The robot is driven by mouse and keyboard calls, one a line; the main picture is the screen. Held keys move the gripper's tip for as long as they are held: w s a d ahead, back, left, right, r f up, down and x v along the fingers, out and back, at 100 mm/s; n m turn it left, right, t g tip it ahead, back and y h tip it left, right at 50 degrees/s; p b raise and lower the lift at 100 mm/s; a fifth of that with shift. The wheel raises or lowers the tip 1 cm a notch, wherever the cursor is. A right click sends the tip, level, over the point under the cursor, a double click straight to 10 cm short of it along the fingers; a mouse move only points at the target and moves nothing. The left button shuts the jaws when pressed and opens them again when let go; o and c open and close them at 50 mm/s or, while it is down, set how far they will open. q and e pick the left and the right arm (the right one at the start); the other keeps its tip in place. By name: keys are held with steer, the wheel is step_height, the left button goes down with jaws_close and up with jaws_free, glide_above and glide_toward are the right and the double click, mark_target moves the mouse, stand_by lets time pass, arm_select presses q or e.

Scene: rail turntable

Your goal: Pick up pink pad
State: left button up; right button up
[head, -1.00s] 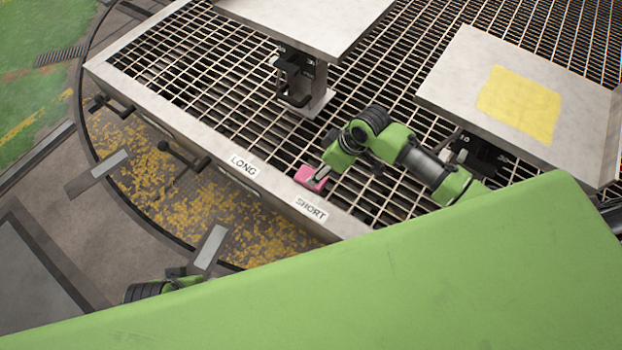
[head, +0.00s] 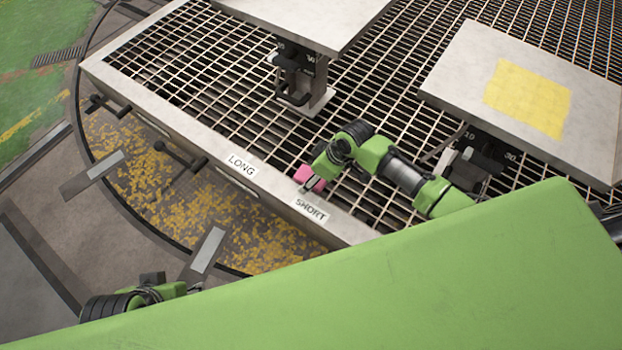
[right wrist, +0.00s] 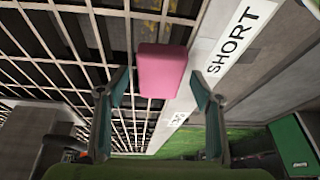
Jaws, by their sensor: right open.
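The pink pad (head: 303,172) lies at the edge of the grating, against the metal border near the SHORT label. In the right wrist view the pink pad (right wrist: 162,70) is a rounded block between and just ahead of the fingertips. My right gripper (right wrist: 160,85) is open, with one finger on each side of the pad's line and a gap on both sides. In the head view my right gripper (head: 309,186) is over the pad and hides part of it. My left gripper (head: 188,288) shows only partly at the lower left; its fingers are unclear.
The metal border (head: 200,135) carries LONG (head: 242,166) and SHORT (head: 311,210) labels. A raised plate with a yellow square (head: 528,98) stands to the right, near my right arm. Another raised plate (head: 300,18) stands at the back. The grating (head: 180,75) between is mostly clear.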

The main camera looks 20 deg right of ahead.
mark_target(308, 175)
steer(key=c, duration=1.1)
steer(key=shift+r+p, duration=0.35)
steer(key=shift+r, duration=0.2)
step_height(308, 175, up, 2)
steer(key=shift+r+p, duration=0.1)
steer(key=shift+p, duration=0.4)
arm_select(q)
step_height(308, 175, down, 19)
steer(key=s+g+p, duration=0.1)
steer(key=p, duration=0.4)
steer(key=shift+s, duration=0.3)
arm_select(e)
steer(key=shift+s+a+r, duration=1.5)
steer(key=shift+s+r, duration=0.15)
steer(key=shift+s, duration=0.15)
steer(key=shift+s+a+r, duration=1.45)
steer(key=shift+s+r, duration=0.15)
steer(key=shift+s, duration=0.25)
steer(key=shift+s+a+r, duration=1.5)
steer(key=shift+s+r, duration=0.15)
steer(key=shift+s, duration=0.15)
